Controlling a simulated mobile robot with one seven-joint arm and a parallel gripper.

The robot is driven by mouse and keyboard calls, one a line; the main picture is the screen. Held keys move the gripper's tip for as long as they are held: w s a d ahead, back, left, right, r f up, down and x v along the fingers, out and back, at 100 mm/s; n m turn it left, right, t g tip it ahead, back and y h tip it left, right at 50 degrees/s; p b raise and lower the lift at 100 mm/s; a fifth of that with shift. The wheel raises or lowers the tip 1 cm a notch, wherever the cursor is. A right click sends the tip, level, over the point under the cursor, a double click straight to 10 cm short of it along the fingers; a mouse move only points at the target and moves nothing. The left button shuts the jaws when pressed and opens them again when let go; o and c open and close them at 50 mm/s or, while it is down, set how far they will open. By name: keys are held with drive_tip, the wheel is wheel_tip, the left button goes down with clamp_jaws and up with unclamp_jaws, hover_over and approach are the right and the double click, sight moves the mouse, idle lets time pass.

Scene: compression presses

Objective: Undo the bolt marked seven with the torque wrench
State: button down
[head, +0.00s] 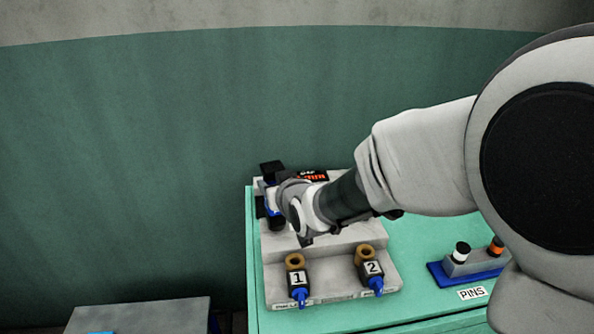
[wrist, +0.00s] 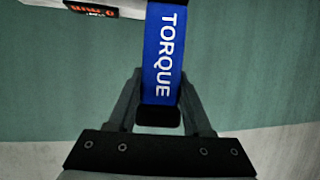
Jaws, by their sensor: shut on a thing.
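My gripper (wrist: 159,78) is shut on the torque wrench (wrist: 164,50), whose blue handle reads TORQUE. The handle has a black end between the fingers, and its far part runs out of the top of the wrist view. In the head view my gripper (head: 277,200) is over the back of a grey stepped rack, and only a bit of the blue wrench handle (head: 271,208) shows beside it. I cannot tell whether the wrench still touches the rack. No bolt marked seven shows in either view.
The grey rack (head: 335,247) stands on a green bench top (head: 425,245). Black-and-blue items marked 1 (head: 298,278) and 2 (head: 373,268) sit at its front. A blue-based pin holder (head: 470,267) is to the right. A grey block (head: 140,315) is at lower left.

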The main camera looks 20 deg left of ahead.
drive_tip(key=shift+s+f+b, duration=0.1)
drive_tip(key=shift+f+b, duration=0.35)
drive_tip(key=shift+b, duration=0.3)
idle(1.2)
drive_tip(key=shift+r+b, duration=0.35)
drive_tip(key=shift+b, duration=1.2)
idle(2.8)
drive_tip(key=shift+r, duration=0.15)
